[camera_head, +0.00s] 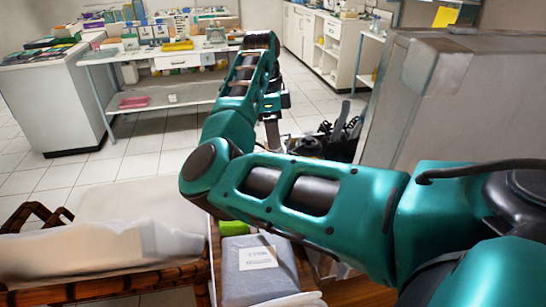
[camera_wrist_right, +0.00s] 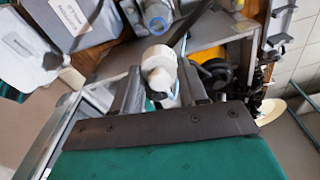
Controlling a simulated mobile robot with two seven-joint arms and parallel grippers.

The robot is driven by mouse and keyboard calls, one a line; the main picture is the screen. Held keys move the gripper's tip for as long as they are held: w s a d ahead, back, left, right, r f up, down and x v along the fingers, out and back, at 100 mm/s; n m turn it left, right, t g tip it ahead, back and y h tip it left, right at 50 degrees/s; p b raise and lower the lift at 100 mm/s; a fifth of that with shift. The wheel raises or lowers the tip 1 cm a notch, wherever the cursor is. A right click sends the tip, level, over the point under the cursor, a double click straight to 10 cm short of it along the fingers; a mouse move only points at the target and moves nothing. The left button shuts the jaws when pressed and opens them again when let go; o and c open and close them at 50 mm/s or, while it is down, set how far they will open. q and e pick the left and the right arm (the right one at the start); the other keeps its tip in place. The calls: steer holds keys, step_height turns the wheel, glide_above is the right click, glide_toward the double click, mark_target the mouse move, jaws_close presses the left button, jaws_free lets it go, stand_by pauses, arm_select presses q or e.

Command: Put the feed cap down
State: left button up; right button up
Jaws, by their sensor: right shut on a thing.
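The feed cap looks like a small white rounded piece (camera_wrist_right: 160,72) in the right wrist view. It sits between the two dark fingers of my right gripper (camera_wrist_right: 160,88), which is shut on it. In the head view my teal right arm reaches forward over the scene, and the right gripper (camera_head: 272,128) shows only in small part near its far end. I cannot make out the cap in that view. My left gripper is not in view.
A large grey case (camera_head: 450,100) stands at the right. A cluttered table (camera_head: 185,62) stands farther back. Tiled floor (camera_head: 150,140) is open between.

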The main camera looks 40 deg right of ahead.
step_height(320, 180, up, 8)
steer(key=shift+w+d+f+b, duration=0.1)
steer(key=shift+w+b, duration=0.1)
steer(key=shift+b, duration=0.35)
steer(key=w+d+f+n+t+b, duration=0.1)
steer(key=w+d+f+n+b, duration=0.1)
steer(key=w+f+n+b, duration=0.45)
steer(key=w+d+f+n+b, duration=0.25)
steer(key=f+b, duration=0.35)
steer(key=b, duration=0.3)
steer(key=f+b, duration=0.1)
steer(key=f, duration=0.4)
steer(key=f+b, duration=0.1)
steer(key=f, duration=0.4)
steer(key=s+f, duration=0.1)
steer(key=f, duration=0.4)
steer(key=shift+b, duration=0.4)
step_height(320, 180, down, 5)
steer(key=shift+f+b, duration=0.15)
steer(key=shift+b, duration=0.4)
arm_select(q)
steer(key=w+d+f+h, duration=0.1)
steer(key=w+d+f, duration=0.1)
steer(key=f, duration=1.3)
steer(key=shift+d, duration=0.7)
